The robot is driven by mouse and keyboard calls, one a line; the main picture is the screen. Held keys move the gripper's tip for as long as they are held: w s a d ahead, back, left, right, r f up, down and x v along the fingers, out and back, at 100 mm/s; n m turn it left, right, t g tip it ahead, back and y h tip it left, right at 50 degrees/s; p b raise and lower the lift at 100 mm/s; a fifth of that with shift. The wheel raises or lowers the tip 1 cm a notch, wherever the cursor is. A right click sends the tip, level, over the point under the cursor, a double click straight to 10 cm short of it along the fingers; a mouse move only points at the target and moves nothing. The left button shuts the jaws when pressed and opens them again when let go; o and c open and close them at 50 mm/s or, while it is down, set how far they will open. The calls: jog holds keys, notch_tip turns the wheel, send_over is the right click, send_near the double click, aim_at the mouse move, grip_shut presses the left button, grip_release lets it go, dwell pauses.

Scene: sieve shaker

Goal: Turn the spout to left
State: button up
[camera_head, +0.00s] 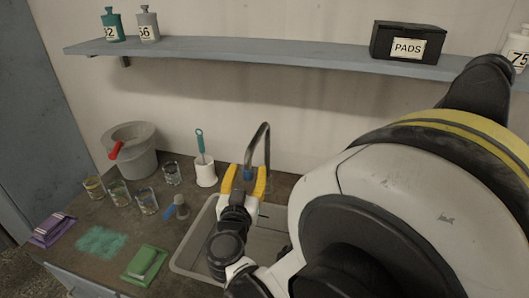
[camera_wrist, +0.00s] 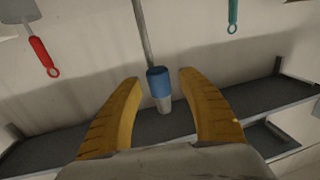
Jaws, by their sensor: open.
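The spout (camera_head: 264,130) is a dark arched tube rising behind the sink (camera_head: 190,243). Its down-hanging end has a blue collar (camera_head: 247,174). My gripper (camera_head: 246,173) is open, with one yellow finger on each side of that end. In the wrist view, the blue collar (camera_wrist: 159,82) with a grey tip below it lies between the two fingers of my gripper (camera_wrist: 160,77). My arm hides part of the sink and the spout's base.
A shelf (camera_head: 250,56) runs above along the wall.

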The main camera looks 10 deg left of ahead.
jog(key=shift+w, duration=0.1)
grip_shut()
jog(key=shift+a, duration=0.1)
jog(key=shift+a+m+h, duration=0.3)
jog(key=shift+a+h, duration=0.25)
jog(key=shift+h, duration=0.05)
jog(key=w+a+m+g+h, duration=0.1)
jog(key=w+a+m+h, duration=0.2)
jog(key=a+h, duration=0.3)
jog(key=shift+w+a+m, duration=0.25)
jog(key=shift+a+m, duration=0.25)
jog(key=shift+a, duration=0.85)
